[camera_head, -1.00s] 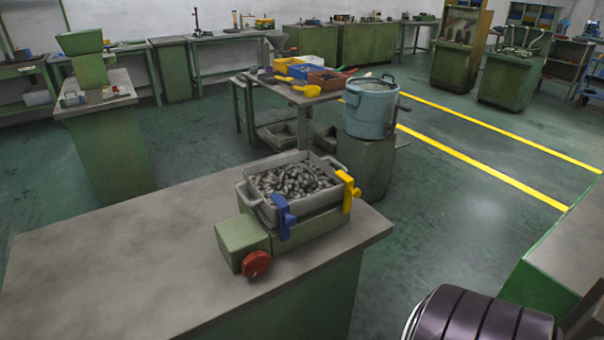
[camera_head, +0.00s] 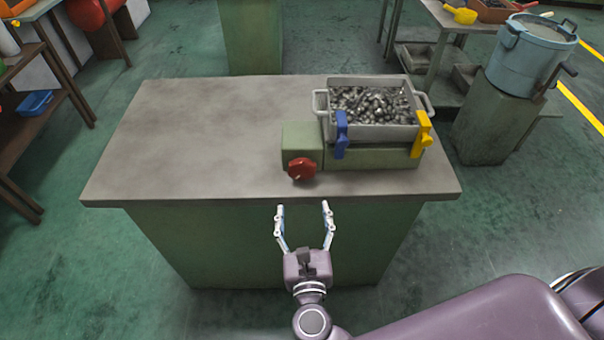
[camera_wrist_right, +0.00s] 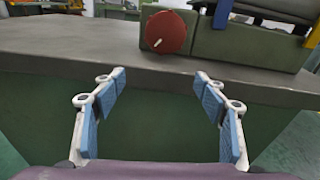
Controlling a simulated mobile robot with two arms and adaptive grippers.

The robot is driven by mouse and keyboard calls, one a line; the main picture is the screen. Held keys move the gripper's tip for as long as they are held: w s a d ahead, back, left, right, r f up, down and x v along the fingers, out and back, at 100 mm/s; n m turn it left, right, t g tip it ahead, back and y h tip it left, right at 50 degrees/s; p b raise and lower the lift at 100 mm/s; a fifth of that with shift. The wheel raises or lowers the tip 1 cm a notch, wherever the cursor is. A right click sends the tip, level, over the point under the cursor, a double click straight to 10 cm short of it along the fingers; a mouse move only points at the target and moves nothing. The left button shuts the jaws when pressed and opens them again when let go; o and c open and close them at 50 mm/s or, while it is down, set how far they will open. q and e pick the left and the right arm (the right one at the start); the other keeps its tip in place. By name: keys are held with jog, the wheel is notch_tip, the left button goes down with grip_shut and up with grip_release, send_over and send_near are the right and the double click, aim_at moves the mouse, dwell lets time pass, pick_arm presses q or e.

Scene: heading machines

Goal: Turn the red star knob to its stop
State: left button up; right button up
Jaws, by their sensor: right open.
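The red star knob (camera_head: 302,168) is on the front of a green block (camera_head: 302,136) at the left end of the green machine on the table. It shows as a round red disc with a small pale mark in the right wrist view (camera_wrist_right: 166,32). My right gripper (camera_head: 304,207) is open and empty in front of the table's front edge, short of the knob and apart from it. In the right wrist view its two blue-padded fingers (camera_wrist_right: 158,77) stand wide apart, with the knob beyond them. My left gripper is not in view.
A grey bin of metal parts (camera_head: 318,105) sits on the machine, with a blue clamp (camera_head: 341,135) and a yellow clamp (camera_head: 421,134) at its front. The grey tabletop (camera_head: 200,130) is clear left of the machine. A blue pot (camera_head: 530,58) stands behind right.

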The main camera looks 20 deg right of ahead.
jog(key=t, duration=0.1)
send_near(302, 174)
jog(key=w, duration=0.1)
jog(key=shift+n, duration=0.5)
jog(key=x, duration=0.3)
jog(key=p+x, duration=0.1)
jog(key=x, duration=0.2)
jog(key=shift+w+d+r+p, duration=0.15)
jog(key=shift+w+r+p, duration=0.1)
jog(key=shift+p, duration=0.05)
jog(key=shift+w+d+f, duration=0.1)
jog(key=shift+w+d, duration=0.05)
jog(key=shift+w, duration=0.5)
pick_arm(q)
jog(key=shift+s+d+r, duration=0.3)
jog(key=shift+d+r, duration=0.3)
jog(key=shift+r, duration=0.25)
pick_arm(e)
jog(key=shift+c, duration=1)
jog(key=c, duration=1)
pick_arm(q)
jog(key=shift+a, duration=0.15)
pick_arm(e)
jog(key=shift+o, duration=0.2)
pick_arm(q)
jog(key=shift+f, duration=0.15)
